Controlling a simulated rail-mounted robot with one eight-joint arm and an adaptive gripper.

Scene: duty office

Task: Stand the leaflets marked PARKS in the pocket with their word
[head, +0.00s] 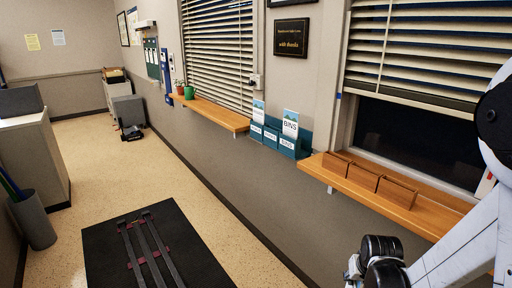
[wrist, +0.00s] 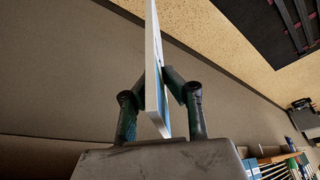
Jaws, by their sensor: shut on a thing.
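My gripper (wrist: 158,85) is shut on a thin white stack of leaflets with a blue face (wrist: 154,60), seen nearly edge-on in the wrist view. Their word cannot be read. In the head view a teal rack (head: 305,141) with labelled pockets hangs on the wall below the black plaque. Leaflets marked BINS (head: 290,124) stand upright in its right pocket. Another leaflet (head: 258,111) stands in the left pocket, its word too small to read. The middle pocket (head: 270,136) shows no leaflet. The pocket labels are mostly too small to read.
A wooden ledge (head: 440,215) with three open wooden boxes (head: 365,179) is right of the rack. Another ledge (head: 222,116) with plant pots (head: 188,93) is to the left. The wall below the rack is clear.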

